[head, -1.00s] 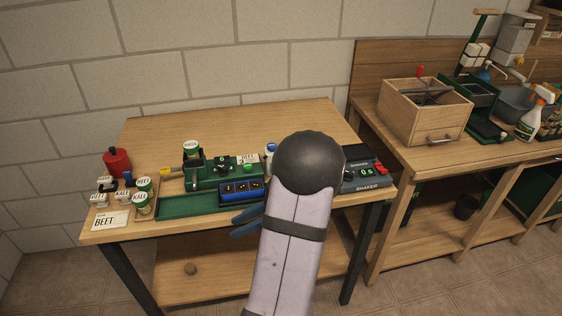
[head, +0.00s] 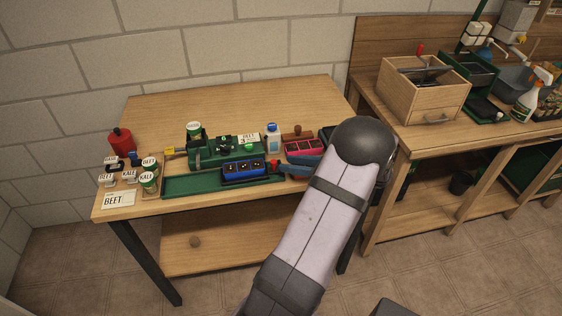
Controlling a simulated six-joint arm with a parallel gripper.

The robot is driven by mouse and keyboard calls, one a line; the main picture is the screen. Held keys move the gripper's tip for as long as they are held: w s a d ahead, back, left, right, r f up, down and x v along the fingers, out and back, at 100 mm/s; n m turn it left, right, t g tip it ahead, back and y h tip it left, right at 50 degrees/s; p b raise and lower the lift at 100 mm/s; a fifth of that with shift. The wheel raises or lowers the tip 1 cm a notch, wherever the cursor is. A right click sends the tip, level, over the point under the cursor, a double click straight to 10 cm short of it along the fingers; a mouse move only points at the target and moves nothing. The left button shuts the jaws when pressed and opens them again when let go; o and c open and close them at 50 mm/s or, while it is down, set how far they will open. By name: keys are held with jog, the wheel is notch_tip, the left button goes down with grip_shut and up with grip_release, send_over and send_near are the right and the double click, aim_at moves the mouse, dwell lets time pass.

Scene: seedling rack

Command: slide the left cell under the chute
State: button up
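The blue tray (head: 244,168) with its row of dark cells sits on the long green track (head: 195,187), toward the track's right part. Its left cell (head: 230,171) is at the left end of the row; the contents are too small to make out. The green machine (head: 215,152) stands behind the track, with a labelled canister (head: 194,129) on its left end. I cannot clearly make out the chute's mouth.
A red knob (head: 275,165) is at the track's right end. A pink tray (head: 304,148) and a white bottle (head: 273,138) stand behind my gripper. Labelled tins (head: 148,182), a BEET card (head: 119,199) and a red canister (head: 121,142) are at left. The table's back is clear.

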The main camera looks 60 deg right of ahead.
aim_at(276, 163)
jog(key=shift+p+x, duration=0.45)
jog(key=shift+x, duration=1.75)
grip_shut()
